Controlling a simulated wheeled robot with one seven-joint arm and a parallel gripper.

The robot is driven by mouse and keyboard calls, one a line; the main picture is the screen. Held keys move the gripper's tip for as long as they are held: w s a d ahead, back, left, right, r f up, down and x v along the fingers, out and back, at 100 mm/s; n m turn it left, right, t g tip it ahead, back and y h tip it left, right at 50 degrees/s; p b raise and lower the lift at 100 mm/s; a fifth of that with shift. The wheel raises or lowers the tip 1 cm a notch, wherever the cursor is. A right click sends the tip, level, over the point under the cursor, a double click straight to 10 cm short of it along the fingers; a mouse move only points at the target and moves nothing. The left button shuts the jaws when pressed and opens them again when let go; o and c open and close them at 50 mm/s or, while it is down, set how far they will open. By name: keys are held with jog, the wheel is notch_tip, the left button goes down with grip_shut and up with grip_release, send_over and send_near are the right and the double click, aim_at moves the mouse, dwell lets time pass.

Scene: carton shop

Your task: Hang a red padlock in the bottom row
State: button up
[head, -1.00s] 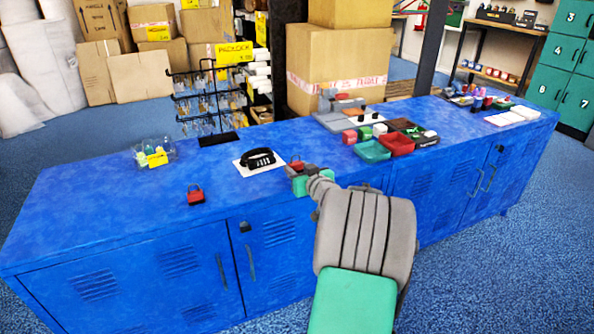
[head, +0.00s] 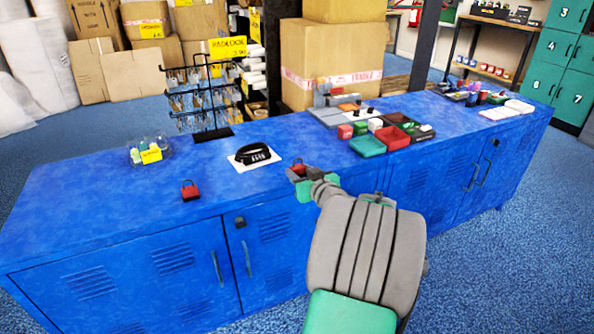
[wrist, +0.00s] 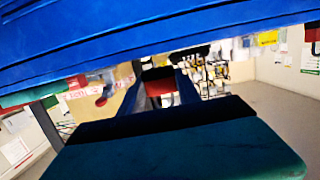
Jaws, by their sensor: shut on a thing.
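My gripper (head: 301,173) is shut on a red padlock (head: 297,167), held over the front edge of the blue counter; the padlock's red body (wrist: 158,88) also shows between the fingers in the wrist view. A second red padlock (head: 190,191) stands on the counter to the left of my gripper. The black wire rack (head: 197,98) stands at the counter's back edge, to the left of and beyond my gripper, with several rows of hooks and small items on them. A yellow padlock sign (head: 228,47) is at its top right. What hangs in its bottom row is too small to tell.
A black object on a white sheet (head: 240,161) lies between my gripper and the rack. A clear tub (head: 150,150) stands at the left. Green and red trays (head: 367,147) and small boxes crowd the right. The counter's left front is mostly clear.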

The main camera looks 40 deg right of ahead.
jog(key=shift+f+b+v, duration=0.15)
jog(key=shift+b+v, duration=0.05)
jog(key=shift+v, duration=0.65)
jog(key=shift+f+b+v, duration=0.15)
jog(key=shift+v, duration=0.7)
jog(key=shift+a, duration=0.1)
